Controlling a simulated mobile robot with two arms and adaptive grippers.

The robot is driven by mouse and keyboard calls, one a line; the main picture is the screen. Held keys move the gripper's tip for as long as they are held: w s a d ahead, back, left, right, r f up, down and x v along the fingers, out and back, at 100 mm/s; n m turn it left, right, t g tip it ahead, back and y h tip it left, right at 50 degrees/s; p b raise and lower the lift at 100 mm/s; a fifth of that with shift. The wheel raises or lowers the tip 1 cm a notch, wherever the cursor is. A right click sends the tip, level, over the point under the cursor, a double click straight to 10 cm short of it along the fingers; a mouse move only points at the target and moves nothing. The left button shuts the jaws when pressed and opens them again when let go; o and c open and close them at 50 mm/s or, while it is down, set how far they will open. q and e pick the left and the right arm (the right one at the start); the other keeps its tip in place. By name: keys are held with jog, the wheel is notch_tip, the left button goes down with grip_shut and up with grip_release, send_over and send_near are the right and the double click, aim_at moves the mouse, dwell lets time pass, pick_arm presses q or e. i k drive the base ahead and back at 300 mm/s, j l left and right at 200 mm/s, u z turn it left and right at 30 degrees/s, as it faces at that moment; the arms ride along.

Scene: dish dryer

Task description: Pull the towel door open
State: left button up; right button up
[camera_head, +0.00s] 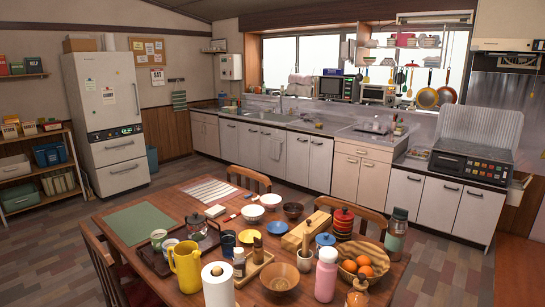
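The door stands across the room, beyond the dining table. Neither of my grippers is in view.
A wooden dining table (132,206) crowded with dishes, jugs and bottles fills the foreground. Wooden chairs stand around it, including one (248,179) between the table and the towel door. Open floor (182,172) lies left of the table, near the fridge (103,100).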

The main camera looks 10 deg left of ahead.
aim_at(270, 166)
jog(key=j+u, duration=0.1)
jog(key=u, duration=0.25)
jog(key=j+u, duration=0.15)
jog(key=u, duration=0.2)
jog(key=i+j+u, duration=0.45)
jog(key=i+j, duration=0.15)
jog(key=j, duration=0.35)
jog(key=i+j+u, duration=0.5)
jog(key=i+j, duration=0.2)
jog(key=i+j+u, duration=0.1)
jog(key=i+u, duration=0.25)
jog(key=i, duration=1.5)
jog(key=i+z, duration=0.15)
jog(key=i, duration=0.45)
jog(key=i+z, duration=0.2)
jog(key=i, duration=0.4)
jog(key=i+j+z, duration=0.15)
jog(key=i, duration=0.45)
jog(key=i+l+z, duration=0.25)
jog(key=i+z, duration=0.25)
jog(key=i+l+z, duration=0.1)
jog(key=i+z, duration=0.35)
jog(key=i+j+z, duration=0.1)
jog(key=i+z, duration=0.4)
jog(key=i+j+z, duration=0.25)
jog(key=z, duration=0.2)
jog(key=i+z, duration=0.45)
jog(key=i, duration=3.3)
jog(key=l+z, duration=0.05)
